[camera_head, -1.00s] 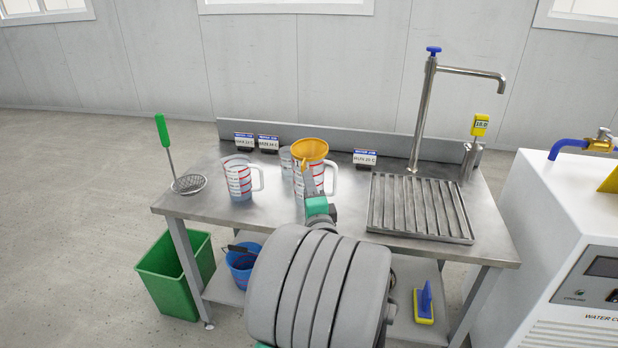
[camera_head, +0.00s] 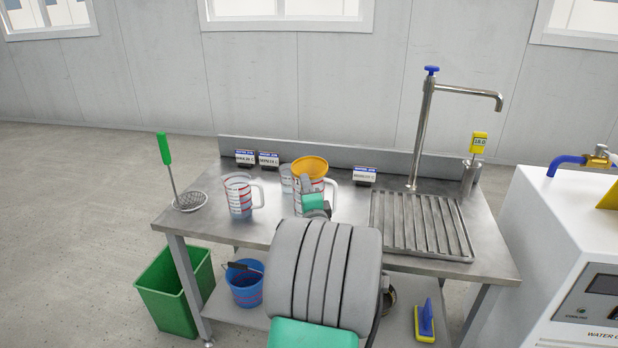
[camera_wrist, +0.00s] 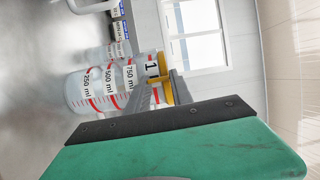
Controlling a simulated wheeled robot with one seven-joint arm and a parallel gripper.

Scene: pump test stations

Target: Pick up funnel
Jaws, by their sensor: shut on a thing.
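The orange-yellow funnel (camera_head: 310,166) sits in the mouth of a clear measuring jug (camera_head: 328,196) with red markings, at the back middle of the steel table. My gripper (camera_head: 307,184) is at the near side of the funnel, and my own arm hides part of the jug. In the wrist view my gripper (camera_wrist: 160,92) is shut on the near edge of the yellow funnel (camera_wrist: 164,68). The jug (camera_wrist: 105,88) appears sideways there, close to the fingers. I cannot tell whether the funnel is lifted off the jug rim.
A second jug (camera_head: 239,196) stands to the left, and another clear cup (camera_head: 286,180) stands behind. A strainer with a green handle (camera_head: 166,150) is at the left edge. A tap (camera_head: 424,120) and drain grate (camera_head: 422,226) are to the right. Small signs (camera_head: 364,175) line the back.

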